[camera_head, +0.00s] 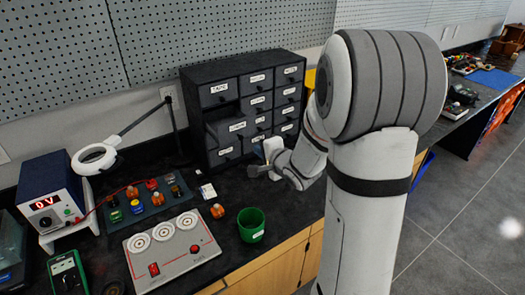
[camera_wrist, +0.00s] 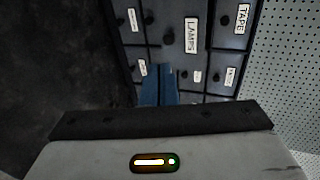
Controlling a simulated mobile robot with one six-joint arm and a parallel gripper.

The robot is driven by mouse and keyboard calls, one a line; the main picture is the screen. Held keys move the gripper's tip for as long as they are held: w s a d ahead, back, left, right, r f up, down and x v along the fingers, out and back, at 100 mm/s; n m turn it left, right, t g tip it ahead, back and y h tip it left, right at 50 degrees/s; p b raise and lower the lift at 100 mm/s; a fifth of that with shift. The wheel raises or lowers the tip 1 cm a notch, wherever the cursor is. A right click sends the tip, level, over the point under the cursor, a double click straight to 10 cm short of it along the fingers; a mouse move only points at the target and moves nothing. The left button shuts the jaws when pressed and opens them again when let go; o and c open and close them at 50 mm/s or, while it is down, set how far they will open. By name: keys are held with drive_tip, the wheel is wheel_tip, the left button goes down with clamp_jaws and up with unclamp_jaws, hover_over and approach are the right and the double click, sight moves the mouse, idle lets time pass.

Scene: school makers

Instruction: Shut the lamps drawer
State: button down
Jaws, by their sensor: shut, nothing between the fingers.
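The dark cabinet (camera_head: 287,83) of small labelled drawers stands against the pegboard wall. In its left column, the lamps drawer (camera_head: 236,129) sticks out, partly open, below the tape drawer (camera_head: 219,92). In the wrist view the lamps drawer (camera_wrist: 190,37) shows its white label, larger than its neighbours' labels. My gripper (camera_head: 252,172) is in front of the cabinet, lower and to the right of the lamps drawer, apart from it. Its blue-grey fingers (camera_wrist: 158,85) are shut and empty. The inside of the lamps drawer is mostly hidden.
A magnifier lamp (camera_head: 95,158) on a dark stand is left of the cabinet. The bench just in front of the cabinet looks mostly clear.

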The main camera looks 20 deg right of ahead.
sight(241, 139)
drive_tip(key=x, duration=0.3)
drive_tip(key=p+x, duration=0.1)
drive_tip(key=x, duration=0.2)
drive_tip(key=r+x, duration=0.1)
drive_tip(key=x, duration=0.2)
drive_tip(key=shift+w+a+f+p, duration=0.15)
drive_tip(key=shift+w+p, duration=0.15)
drive_tip(key=shift+w, duration=0.25)
